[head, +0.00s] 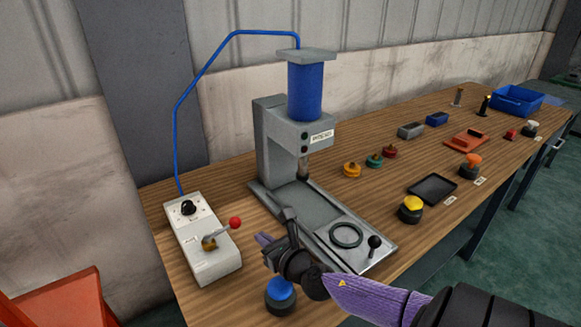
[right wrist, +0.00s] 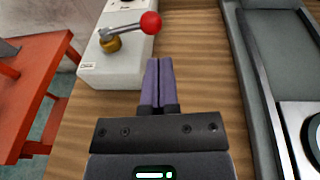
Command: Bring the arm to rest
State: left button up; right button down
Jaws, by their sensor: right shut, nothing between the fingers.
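My right gripper (head: 264,239) is shut and empty. It hangs over the front of the bench, between the control box (head: 214,262) and the base of the grey press (head: 268,185). In the right wrist view its two purple fingers (right wrist: 158,68) lie together, pointing toward the box and its lever with a red ball (right wrist: 151,23). The fingertips look apart from the lever. My right arm comes in from the lower right and hides part of the bench edge. My left gripper is not in view.
A blue button (head: 280,291) sits just below the gripper. The press base carries a black ring (head: 346,235) and a black-knobbed lever (head: 374,242). Farther right stand a yellow button (head: 411,206), a black tray (head: 432,188) and a blue bin (head: 516,100). An orange-red stand (head: 60,295) is lower left.

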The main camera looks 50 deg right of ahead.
jog(key=v, duration=0.7)
jog(key=shift+s+d, duration=0.2)
jog(key=shift+d, duration=0.2)
jog(key=shift+a+m, duration=0.1)
jog(key=shift+m, duration=0.3)
jog(key=s+m+g+h, duration=0.1)
jog(key=m, duration=0.3)
jog(key=s+a+m+h, duration=0.1)
jog(key=m+h, duration=0.1)
jog(key=m, duration=0.3)
jog(key=s+m+g+h, duration=0.1)
jog(key=m, duration=0.3)
jog(key=shift+a+f+g, duration=0.2)
jog(key=shift+f+g, duration=0.1)
jog(key=shift+f, duration=0.1)
jog(key=s+a+f+m+g+y, duration=0.25)
jog(key=s+a+m+g, duration=0.3)
jog(key=a+m, duration=0.35)
jog(key=s+a+f+m+g+y, duration=0.1)
jog(key=s+a+m+g+y, duration=0.35)
jog(key=s+a+m, duration=0.45)
notch_tip(320, 180, down, 20)
jog(key=d+g, duration=0.1)
jog(key=d, duration=0.1)
jog(key=s+d+f+g+h, duration=0.1)
jog(key=s+d+f, duration=0.1)
jog(key=s+f, duration=0.8)
jog(key=s, duration=0.3)
jog(key=shift+s+d+b, duration=0.15)
jog(key=shift+d+b, duration=0.15)
